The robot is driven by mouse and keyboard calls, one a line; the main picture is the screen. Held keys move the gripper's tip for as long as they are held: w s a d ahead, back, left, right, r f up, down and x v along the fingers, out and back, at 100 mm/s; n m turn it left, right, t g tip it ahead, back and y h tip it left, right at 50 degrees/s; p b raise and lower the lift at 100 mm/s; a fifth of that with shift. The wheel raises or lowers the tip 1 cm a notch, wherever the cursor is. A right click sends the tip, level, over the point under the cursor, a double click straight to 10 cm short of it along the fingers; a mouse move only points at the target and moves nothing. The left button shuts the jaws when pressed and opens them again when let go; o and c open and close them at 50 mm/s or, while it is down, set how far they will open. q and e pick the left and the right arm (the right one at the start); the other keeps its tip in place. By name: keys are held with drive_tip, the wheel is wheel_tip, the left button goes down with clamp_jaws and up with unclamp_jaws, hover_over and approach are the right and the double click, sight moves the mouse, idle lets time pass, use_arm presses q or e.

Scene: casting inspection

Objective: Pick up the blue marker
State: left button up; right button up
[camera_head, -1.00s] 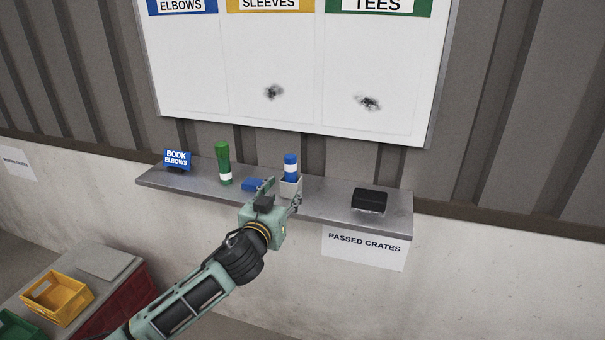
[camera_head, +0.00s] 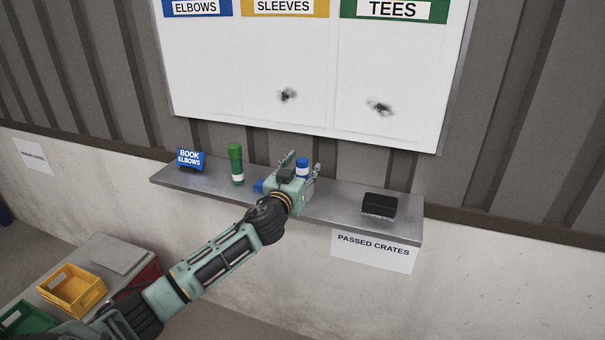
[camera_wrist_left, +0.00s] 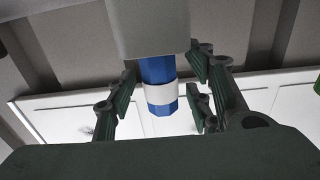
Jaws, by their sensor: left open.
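The blue marker (camera_head: 302,166) has a white band and stands upright at the shelf, partly hidden behind my left gripper (camera_head: 301,163). In the left wrist view the blue marker (camera_wrist_left: 159,71) shows between the two open fingers, with gaps visible on both sides. One end of it is hidden by a pale grey block (camera_wrist_left: 148,28), which looks like its holder. My left gripper (camera_wrist_left: 162,85) is open around the marker, not closed on it. My right gripper is not in view.
The grey shelf (camera_head: 335,209) also holds a green marker (camera_head: 237,165), a flat blue object (camera_head: 258,185), a black eraser (camera_head: 379,204) and a BOOK ELBOWS sign (camera_head: 189,159). A whiteboard (camera_head: 330,95) hangs behind. A yellow crate (camera_head: 72,290) and a green crate (camera_head: 27,319) stand lower left.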

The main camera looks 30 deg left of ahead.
sight(305, 160)
use_arm(q)
clamp_jaws()
idle(0.4)
drive_tip(key=shift+r, duration=0.1)
drive_tip(key=shift+r, duration=0.5)
drive_tip(key=r, duration=0.1)
drive_tip(key=d+r, duration=0.1)
drive_tip(key=r, duration=0.1)
drive_tip(key=shift+r+b, duration=0.2)
drive_tip(key=shift+b, duration=0.15)
drive_tip(key=d+r+b, duration=0.2)
drive_tip(key=d+r, duration=0.4)
drive_tip(key=d, duration=0.4)
drive_tip(key=shift+w+d+r, duration=0.15)
drive_tip(key=shift+d+r, duration=0.1)
drive_tip(key=shift+d, duration=0.05)
